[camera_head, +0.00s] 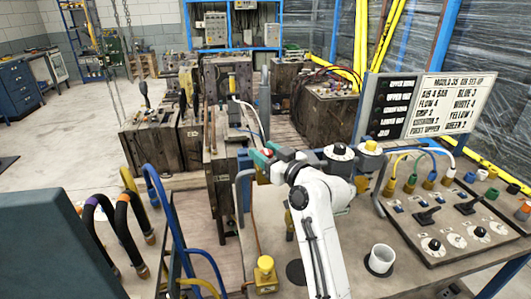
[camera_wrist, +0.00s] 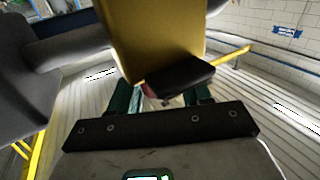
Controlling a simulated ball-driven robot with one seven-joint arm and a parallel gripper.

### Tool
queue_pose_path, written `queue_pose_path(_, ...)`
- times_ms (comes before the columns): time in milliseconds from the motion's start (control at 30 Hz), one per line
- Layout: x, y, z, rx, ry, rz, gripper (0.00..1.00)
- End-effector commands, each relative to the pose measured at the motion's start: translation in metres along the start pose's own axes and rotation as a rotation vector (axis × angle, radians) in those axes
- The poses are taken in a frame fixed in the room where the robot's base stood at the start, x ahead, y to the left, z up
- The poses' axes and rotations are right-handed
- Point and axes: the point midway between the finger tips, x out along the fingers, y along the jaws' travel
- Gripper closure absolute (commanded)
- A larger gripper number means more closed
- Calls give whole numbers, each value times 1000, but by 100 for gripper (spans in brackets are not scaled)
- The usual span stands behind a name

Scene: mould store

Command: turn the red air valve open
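A small red part (camera_head: 267,153), which looks like the red air valve's handle, sits on a yellow fitting (camera_head: 262,176) at the left edge of the bench. My gripper (camera_head: 262,157), with teal fingers, is right at it. In the wrist view, my gripper (camera_wrist: 162,97) has its fingers apart, with a gap between them. A yellow block (camera_wrist: 158,40) and a black piece (camera_wrist: 180,78) cover the fingertips. A reddish bit (camera_wrist: 148,91) shows between the fingers. Contact with the valve, and how far it is turned, cannot be made out.
A yellow-capped post (camera_head: 265,270) and a white cup (camera_head: 381,259) stand on the bench. A control panel (camera_head: 450,216) with hoses and knobs is at right, below a sign board (camera_head: 447,105). Blue and black hoses (camera_head: 128,230) arch at lower left. Mould blocks (camera_head: 160,140) stand behind.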

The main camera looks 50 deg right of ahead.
Motion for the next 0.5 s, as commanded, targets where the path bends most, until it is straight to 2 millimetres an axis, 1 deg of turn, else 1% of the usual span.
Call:
queue_pose_path(33,0,0,0,0,0,0,57)
queue_pose_path(67,0,0,0,0,0,0,60)
queue_pose_path(367,0,0,0,0,0,0,89)
queue_pose_path(500,0,0,1,0,0,-5,89)
